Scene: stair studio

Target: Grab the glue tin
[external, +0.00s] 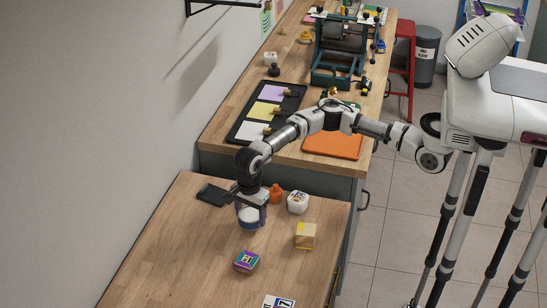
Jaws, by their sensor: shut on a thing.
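A round white tin with a dark blue lower band (249,222) is on the near wooden table, under the end of my arm. It looks like the glue tin, but its label cannot be read. My gripper (251,207) points down over it, with its fingers at the tin's sides, shut on it. The gripper partly hides the tin's top. The tin looks upright; I cannot tell whether its base touches the table.
Close right are an orange bottle (275,194) and a white jar (298,202). A yellow-and-white box (306,236) and a purple-teal box (246,261) stand nearer. A dark flat item (212,194) lies left. The table's left front is clear.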

